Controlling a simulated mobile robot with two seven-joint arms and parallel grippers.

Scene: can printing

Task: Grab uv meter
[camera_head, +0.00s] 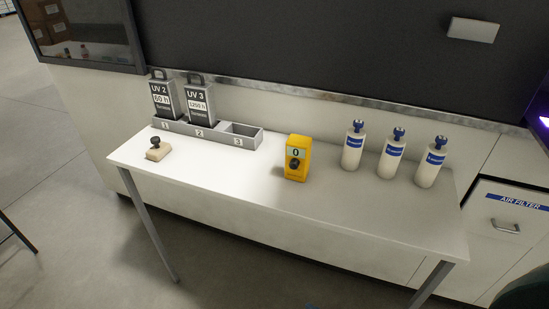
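The UV meter appears to be the yellow box-shaped device (297,158) with a small display reading 0 and a dark round knob on its front. It stands upright on the white table (330,205), a little right of the table's middle. Neither of my grippers is in view, and nothing touches the yellow device.
A grey tray (252,145) at the back left holds two UV cartridges (163,97), (199,101) in slots 1 and 2; slot 3 is empty. A small stamp-like block (158,149) lies at left. Three white bottles (353,147) stand at right. The table's front is clear.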

